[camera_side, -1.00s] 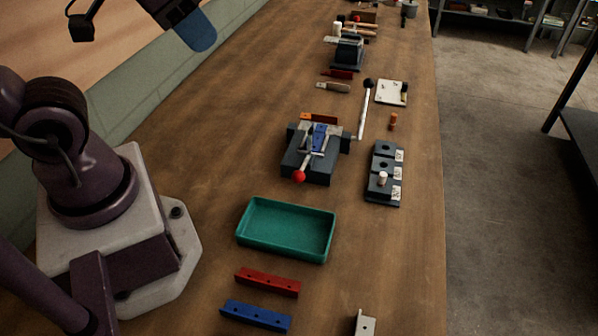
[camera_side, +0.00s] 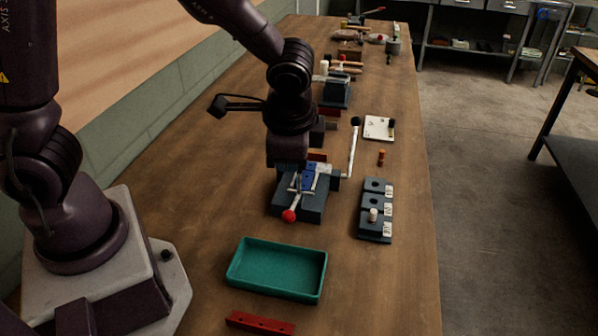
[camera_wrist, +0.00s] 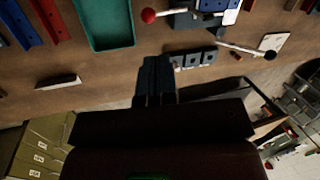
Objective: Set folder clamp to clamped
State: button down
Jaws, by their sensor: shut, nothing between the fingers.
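The folder (camera_side: 287,203) is a dark block with a blue piece and pale metal parts on top, in the middle of the bench. Its clamp lever ends in a red ball (camera_side: 289,215) that sticks out low at the near side. In the wrist view the red ball (camera_wrist: 149,15) shows at the top, with part of the dark block beside it. My gripper (camera_wrist: 157,62) is shut and empty, its dark fingers apart from the ball in that picture. In the side view my wrist hangs over the far left part of the folder and hides some of it.
A long pale lever with a black knob (camera_side: 355,122) rises at the folder's right. A dark block with holes (camera_side: 368,226) stands right of it. A green tray (camera_side: 238,273) and a red strip (camera_side: 260,322) lie nearer. Bare bench lies between folder and tray.

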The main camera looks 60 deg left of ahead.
jog(key=shift+w+r+t, duration=0.2)
jog(key=shift+w+t, duration=0.1)
jog(key=shift+w, duration=0.55)
jog(key=w+a+f, duration=0.4)
jog(key=a+f, duration=0.2)
jog(key=f, duration=0.4)
